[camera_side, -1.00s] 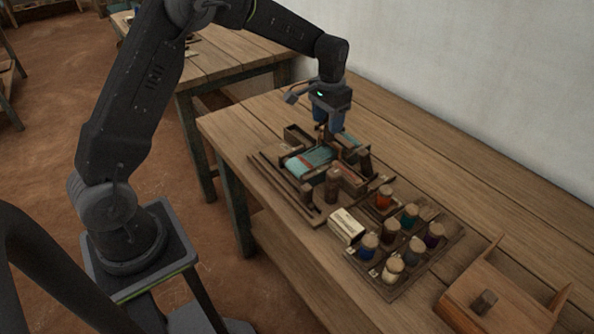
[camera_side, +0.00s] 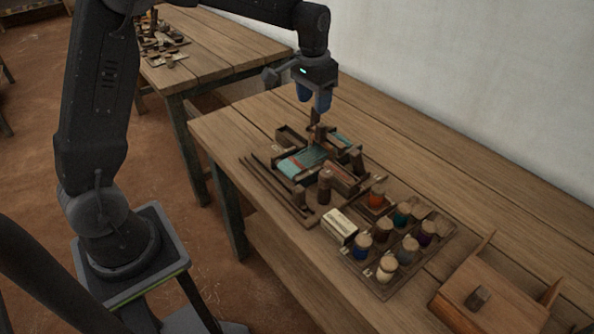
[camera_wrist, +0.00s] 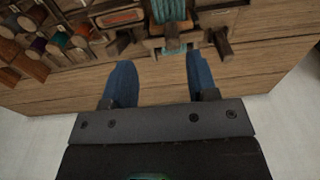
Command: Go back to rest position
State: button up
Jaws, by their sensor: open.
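My gripper (camera_side: 314,103) is raised above the far side of the wooden organizer tray (camera_side: 250,172) on the table, apart from everything below it. Its blue fingers are open and empty. A dark upright wooden peg (camera_side: 316,128) stands just under the fingers in the side view.
Several coloured thread spools (camera_side: 384,230) stand in a rack at the front right, beside a cream box (camera_side: 340,226). A wooden box (camera_side: 500,290) sits further right. A white wall (camera_side: 450,80) rises behind the table. Another table (camera_side: 200,45) stands behind left. Air around the gripper is clear.

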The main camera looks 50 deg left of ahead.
jog(key=s+d+r+t, duration=0.2)
jog(key=s+d+r, duration=0.2)
jog(key=s+r, duration=0.6)
jog(key=s+d+f+t, duration=0.2)
jog(key=s+f, duration=0.1)
jog(key=s, duration=1.3)
jog(key=shift+s+d+f+t, duration=0.2)
jog(key=shift+s+t, duration=0.05)
jog(key=shift+t, duration=0.15)
